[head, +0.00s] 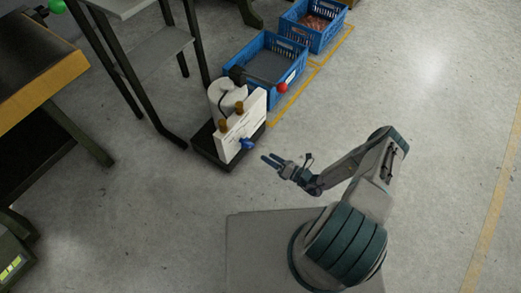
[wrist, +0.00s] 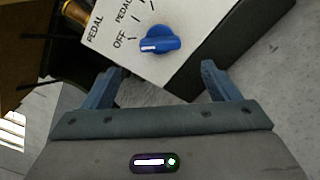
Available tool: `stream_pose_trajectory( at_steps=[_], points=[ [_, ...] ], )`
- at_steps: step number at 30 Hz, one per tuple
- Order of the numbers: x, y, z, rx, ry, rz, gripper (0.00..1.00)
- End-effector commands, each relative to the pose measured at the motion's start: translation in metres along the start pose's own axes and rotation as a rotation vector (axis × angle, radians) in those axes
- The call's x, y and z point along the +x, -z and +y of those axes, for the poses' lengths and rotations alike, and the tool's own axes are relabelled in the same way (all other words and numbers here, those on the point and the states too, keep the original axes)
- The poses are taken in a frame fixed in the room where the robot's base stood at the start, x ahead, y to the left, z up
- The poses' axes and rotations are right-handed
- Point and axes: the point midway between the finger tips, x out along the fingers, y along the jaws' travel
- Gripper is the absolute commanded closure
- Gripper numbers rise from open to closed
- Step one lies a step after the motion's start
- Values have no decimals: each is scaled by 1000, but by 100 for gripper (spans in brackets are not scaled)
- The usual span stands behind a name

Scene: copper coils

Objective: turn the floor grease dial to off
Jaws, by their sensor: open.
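The grease dial is a blue knob (wrist: 160,40) on a white panel (wrist: 192,18) with printed marks, among them OFF and PEDAL. A white bar on the knob points left, a little below the OFF label (wrist: 119,41). In the head view the blue knob (head: 246,144) sits low on the front of the white grease unit (head: 226,138), which stands on a black base on the floor. My gripper (wrist: 162,82) is open and empty, with its fingers short of the knob and apart from it. It also shows in the head view (head: 268,159), just right of the knob.
A blue crate (head: 262,90) stands behind the unit, and another blue crate (head: 328,38) with copper-coloured pieces lies farther back. A black-legged grey stand (head: 150,62) is at the left. A lever with a red ball (head: 282,88) sticks out above the unit. Floor at right is clear.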

Motion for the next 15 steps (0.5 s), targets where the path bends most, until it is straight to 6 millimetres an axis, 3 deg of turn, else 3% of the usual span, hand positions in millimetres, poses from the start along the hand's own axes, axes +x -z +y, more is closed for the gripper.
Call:
stream_pose_trajectory(
  at_steps=[6, 15],
  points=[
    [-38, -1, 0, 0, 1, -1, 18],
    [-51, 0, 0, 0, 0, 0, 18]
  ],
)
